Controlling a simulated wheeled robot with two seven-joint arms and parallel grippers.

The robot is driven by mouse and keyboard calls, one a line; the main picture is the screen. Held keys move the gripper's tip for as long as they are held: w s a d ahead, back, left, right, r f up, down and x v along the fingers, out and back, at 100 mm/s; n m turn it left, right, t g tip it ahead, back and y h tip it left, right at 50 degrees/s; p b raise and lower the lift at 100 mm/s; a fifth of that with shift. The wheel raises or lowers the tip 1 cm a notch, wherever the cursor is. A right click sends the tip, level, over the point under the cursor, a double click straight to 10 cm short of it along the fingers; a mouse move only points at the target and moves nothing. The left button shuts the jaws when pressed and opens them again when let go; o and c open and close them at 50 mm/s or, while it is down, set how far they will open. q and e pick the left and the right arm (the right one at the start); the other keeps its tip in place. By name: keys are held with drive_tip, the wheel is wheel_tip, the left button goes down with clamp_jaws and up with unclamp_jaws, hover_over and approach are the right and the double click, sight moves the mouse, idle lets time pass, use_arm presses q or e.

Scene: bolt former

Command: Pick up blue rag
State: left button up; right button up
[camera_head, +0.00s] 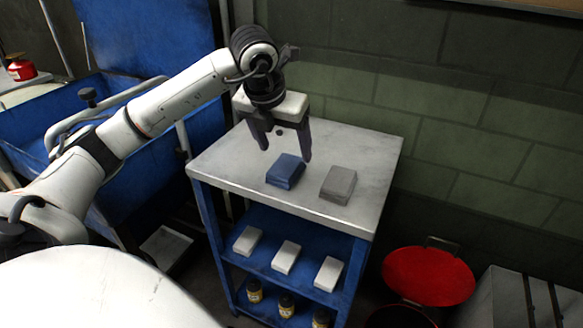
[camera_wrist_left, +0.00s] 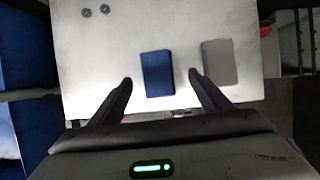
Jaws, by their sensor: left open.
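The blue rag (camera_head: 286,170) is a folded block lying on the light top of a blue-framed cart (camera_head: 230,158). My right gripper is not in view.
A grey folded rag (camera_head: 338,184) lies right of the blue one, close to the right finger in the wrist view. Lower shelves hold white blocks (camera_head: 286,257) and small bottles (camera_head: 287,305). A brick wall stands behind. A red bin lid (camera_head: 428,275) is at the right.

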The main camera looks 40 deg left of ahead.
sight(286, 165)
use_arm(q)
drive_tip(key=x, duration=0.4)
drive_tip(key=s+x, duration=0.1)
drive_tip(key=shift+w+a+f, duration=0.2)
drive_tip(key=shift+f, duration=0.35)
drive_tip(key=shift+w+f, duration=0.2)
drive_tip(key=shift+f, duration=0.1)
drive_tip(key=shift+f, duration=0.1)
drive_tip(key=shift+c, duration=0.5)
drive_tip(key=c, duration=1)
